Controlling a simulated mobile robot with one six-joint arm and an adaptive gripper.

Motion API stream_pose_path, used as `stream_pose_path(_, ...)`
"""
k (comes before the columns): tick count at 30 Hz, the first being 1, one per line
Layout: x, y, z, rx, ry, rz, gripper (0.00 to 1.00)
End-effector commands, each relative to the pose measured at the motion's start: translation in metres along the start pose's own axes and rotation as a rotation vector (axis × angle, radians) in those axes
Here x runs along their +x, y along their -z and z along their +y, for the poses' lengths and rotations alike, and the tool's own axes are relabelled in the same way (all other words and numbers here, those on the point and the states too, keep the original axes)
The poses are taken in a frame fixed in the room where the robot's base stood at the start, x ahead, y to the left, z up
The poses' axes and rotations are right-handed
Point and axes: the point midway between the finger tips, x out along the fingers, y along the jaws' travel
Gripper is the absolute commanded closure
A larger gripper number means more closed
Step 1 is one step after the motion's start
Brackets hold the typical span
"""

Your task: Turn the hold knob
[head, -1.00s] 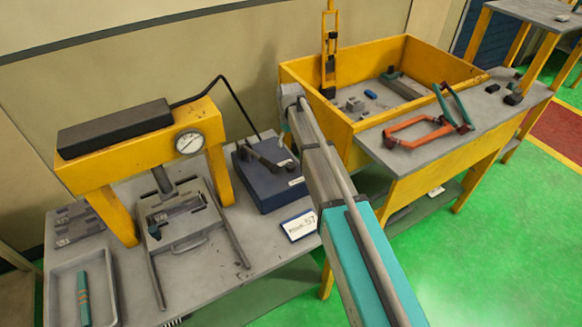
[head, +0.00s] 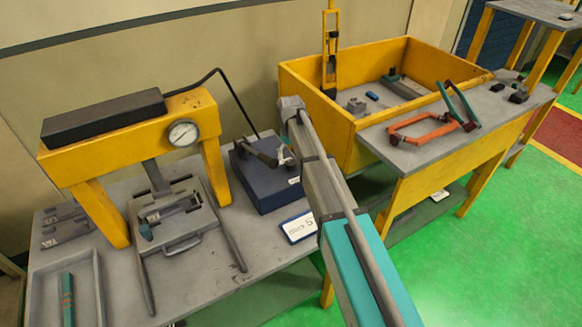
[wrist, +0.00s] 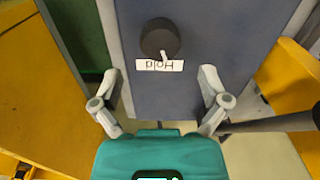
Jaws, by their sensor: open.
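The hold knob (wrist: 160,38) is a dark round knob on a blue-grey panel (wrist: 150,95) in the wrist view. A white label (wrist: 159,66) reading "Hold", upside down, sits just below it. My gripper (wrist: 160,73) is open, its two grey fingers spread either side of the label and below the knob in the picture. Nothing is between the fingers, and they do not enclose the knob. In the head view, a blue box (head: 268,190) stands on the grey bench beside my arm. The knob and gripper cannot be clearly made out there.
A yellow press (head: 125,145) with a round gauge stands left of the box, joined by a black hose (head: 232,95). A grey tray (head: 97,290) lies at front left. A yellow bin (head: 310,90) and an orange frame (head: 425,138) are to the right.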

Motion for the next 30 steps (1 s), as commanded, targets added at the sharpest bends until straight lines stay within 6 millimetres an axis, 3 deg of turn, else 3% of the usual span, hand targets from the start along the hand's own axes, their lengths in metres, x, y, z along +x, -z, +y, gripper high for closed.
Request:
stream_pose_path(15, 0.041, 0.000, 0.000, 0.000, 0.000, 0.000, 0.05)
stream_pose_path(30, 0.047, 0.000, 0.000, 0.000, 0.000, 0.000, 0.05)
